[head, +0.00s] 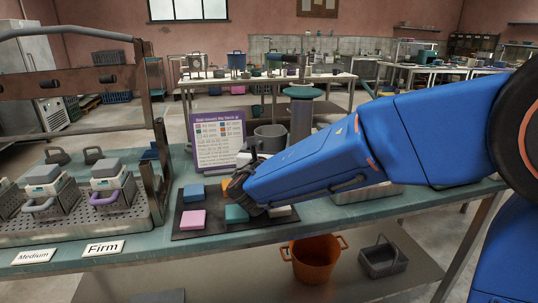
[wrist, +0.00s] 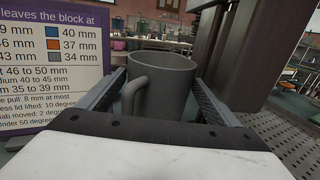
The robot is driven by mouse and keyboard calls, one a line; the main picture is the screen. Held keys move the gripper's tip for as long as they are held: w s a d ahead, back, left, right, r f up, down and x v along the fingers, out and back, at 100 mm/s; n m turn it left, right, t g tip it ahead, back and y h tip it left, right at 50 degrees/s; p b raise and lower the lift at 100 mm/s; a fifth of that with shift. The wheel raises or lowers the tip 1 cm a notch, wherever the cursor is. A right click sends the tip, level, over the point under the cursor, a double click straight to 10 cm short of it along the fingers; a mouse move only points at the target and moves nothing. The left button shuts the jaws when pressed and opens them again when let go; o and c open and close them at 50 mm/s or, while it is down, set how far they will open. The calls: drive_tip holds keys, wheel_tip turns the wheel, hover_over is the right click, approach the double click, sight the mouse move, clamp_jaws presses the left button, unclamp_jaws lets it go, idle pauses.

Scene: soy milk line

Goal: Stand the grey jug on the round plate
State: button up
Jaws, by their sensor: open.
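The grey jug (head: 270,138) stands upright on the teal bench, behind my arm and right of the sign. In the wrist view the jug (wrist: 168,85) is between the two fingers of my gripper (wrist: 160,78), with its handle towards the left finger. The fingers are open, and I cannot tell whether either touches it. In the head view my gripper (head: 247,157) is partly hidden by my blue arm. A round teal plate (head: 302,92) tops a grey column, behind and right of the jug. My arm hides the column's foot.
The purple-edged sign (head: 218,140) stands close left of the jug. A dark mat (head: 215,229) with coloured blocks lies in front. A perforated tray (head: 85,231) with several lidded moulds is at the left. An orange bucket (head: 316,262) is on the lower shelf.

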drive_tip(key=shift+w+d, duration=0.1)
drive_tip(key=shift+w, duration=1)
drive_tip(key=shift+c, duration=0.7)
drive_tip(key=c, duration=1.4)
drive_tip(key=shift+r, duration=0.15)
